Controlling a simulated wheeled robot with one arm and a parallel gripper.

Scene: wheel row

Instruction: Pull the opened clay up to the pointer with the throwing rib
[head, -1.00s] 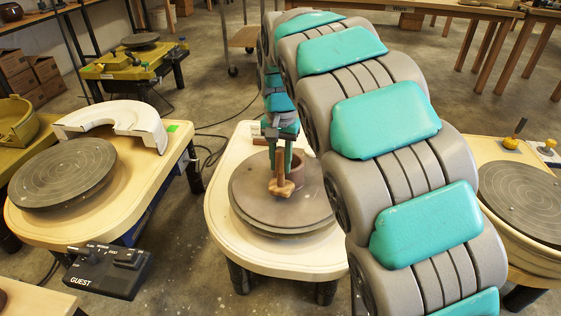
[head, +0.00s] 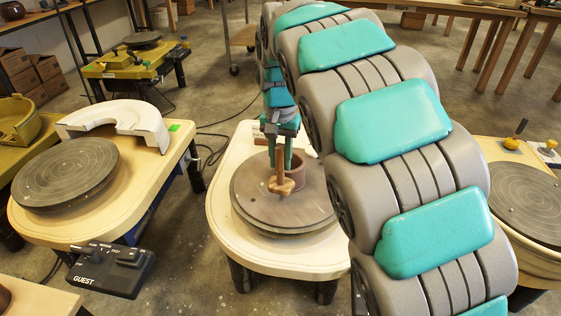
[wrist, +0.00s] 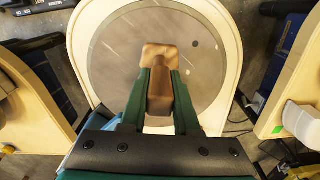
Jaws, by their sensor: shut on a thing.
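My gripper (head: 283,160) points down over the middle wheel and is shut on a wooden throwing rib (head: 281,185). The rib also shows between the green fingers in the wrist view (wrist: 160,53). The brown clay (head: 298,178) is a short, open-topped cylinder on the round wheel head (head: 250,200). The rib hangs upright at the clay's front left in the head view and hides part of it; I cannot tell whether they touch. In the wrist view the clay is hidden behind gripper and rib. I cannot make out the pointer.
The wheel's cream table (head: 225,235) surrounds the wheel head. At left is another wheel (head: 65,175) with a white splash pan (head: 120,118) and a black control box (head: 110,268). A third wheel (head: 530,200) stands at right, beyond my arm. Bare floor separates the tables.

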